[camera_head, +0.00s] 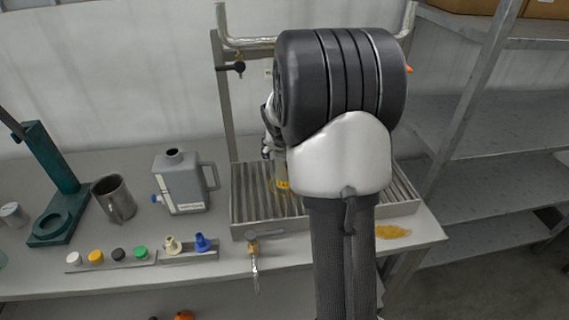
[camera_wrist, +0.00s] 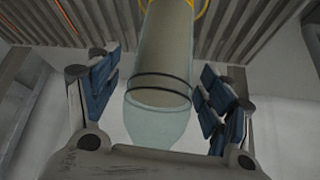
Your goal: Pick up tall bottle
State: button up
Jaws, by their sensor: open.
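A tall clear bottle (camera_wrist: 165,55) shows in the wrist view between the blue-padded fingers of my gripper (camera_wrist: 162,95). It has dark rings around it and a rounded, narrowing end toward the palm, with yellow at its far end. My gripper is open, with a gap on each side of the bottle. In the head view a glassy bottle with a yellow mark (camera_head: 281,184) stands on the ribbed metal tray, mostly hidden by my arm. My gripper is also largely hidden there.
The ribbed tray (camera_head: 249,214) has a pipe frame (camera_head: 226,110) behind it. A grey jug (camera_head: 182,186), a metal mug (camera_head: 115,199) and a green stand (camera_head: 50,190) are to the left. A tap (camera_head: 253,247) hangs at the front edge. A shelf (camera_head: 490,190) stands right.

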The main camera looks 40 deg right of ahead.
jog(key=shift+c, duration=0.6)
jog(key=c, duration=1.3)
jog(key=shift+r, duration=0.1)
jog(key=shift+c, duration=0.9)
jog(key=shift+r, duration=0.1)
